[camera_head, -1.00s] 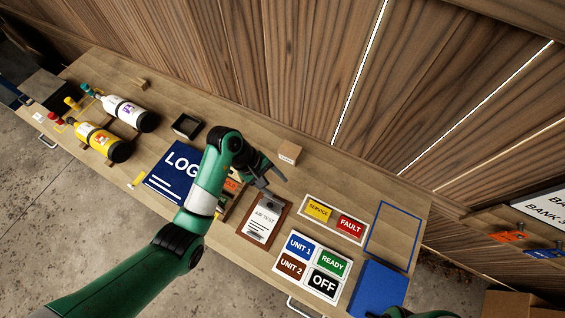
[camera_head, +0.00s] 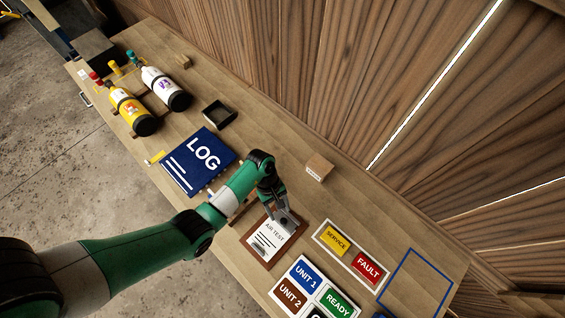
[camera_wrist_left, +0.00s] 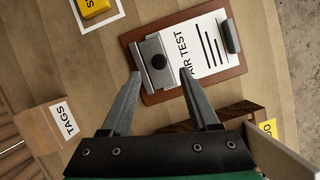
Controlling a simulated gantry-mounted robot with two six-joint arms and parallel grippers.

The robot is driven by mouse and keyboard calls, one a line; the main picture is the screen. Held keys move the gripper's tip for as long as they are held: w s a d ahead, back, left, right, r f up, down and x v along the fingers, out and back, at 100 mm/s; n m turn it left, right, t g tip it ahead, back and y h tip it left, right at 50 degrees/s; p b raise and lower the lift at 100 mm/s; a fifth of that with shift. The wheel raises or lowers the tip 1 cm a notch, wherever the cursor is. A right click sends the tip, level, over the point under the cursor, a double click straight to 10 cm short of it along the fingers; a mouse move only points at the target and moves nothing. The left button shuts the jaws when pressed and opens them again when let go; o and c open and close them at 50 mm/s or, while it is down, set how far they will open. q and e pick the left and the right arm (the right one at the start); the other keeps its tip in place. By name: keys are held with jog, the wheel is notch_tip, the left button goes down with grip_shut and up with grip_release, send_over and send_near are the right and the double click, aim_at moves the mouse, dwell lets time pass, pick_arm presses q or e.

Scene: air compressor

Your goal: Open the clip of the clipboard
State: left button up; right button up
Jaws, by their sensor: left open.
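The brown clipboard (camera_head: 251,244) lies flat on the table and holds a white sheet marked AIR TEST (camera_head: 268,237). In the left wrist view the clipboard (camera_wrist_left: 238,71) shows its metal clip (camera_wrist_left: 153,60) with a dark round knob, lying on the sheet's top end. A grey piece (camera_wrist_left: 232,36) lies at the sheet's other end. My left gripper (camera_head: 288,218) is at the clip end of the clipboard. In the left wrist view its fingers (camera_wrist_left: 160,75) are spread apart, with their tips on either side of the clip's near end. I cannot tell whether they touch. My right gripper is not visible.
A TAGS box (camera_head: 319,167) stands behind the clipboard. A blue LOG book (camera_head: 199,160) lies to the left, with bottles (camera_head: 132,111) beyond it. SERVICE and FAULT tags (camera_head: 367,268) and a unit sign board (camera_head: 306,276) lie to the right.

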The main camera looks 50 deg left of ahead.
aim_at(283, 220)
pick_arm(q)
jog(key=b+x, duration=0.1)
jog(key=x, duration=0.4)
jog(key=shift+f, duration=0.35)
grip_shut()
